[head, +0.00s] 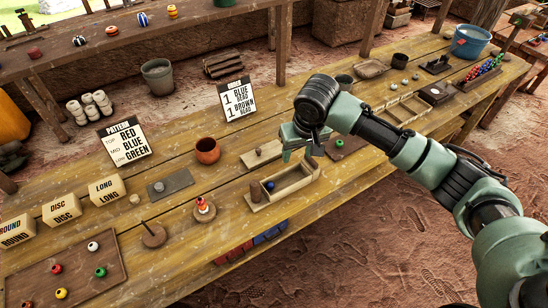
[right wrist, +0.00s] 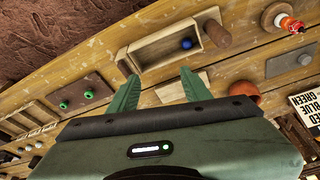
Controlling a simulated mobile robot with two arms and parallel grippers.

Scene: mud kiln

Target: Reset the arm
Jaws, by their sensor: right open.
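My right arm (head: 410,155) reaches in from the right over the wooden workbench (head: 190,220). Its green right gripper (head: 302,156) hangs above the bench, just behind a wooden tray (head: 297,188). In the right wrist view the two fingers of the right gripper (right wrist: 160,85) are spread with nothing between them. The tray (right wrist: 165,45) lies beyond the fingertips and holds a blue bead (right wrist: 187,43). A brown cylinder (right wrist: 217,34) stands at the tray's end. My left gripper is in neither view.
An orange-brown pot (head: 207,151) and a sign about blue and brown beads (head: 238,98) stand left of the gripper. A peg with stacked beads (head: 204,207) stands nearer. Beads lie on a dark board (head: 65,270). Air above the bench looks open.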

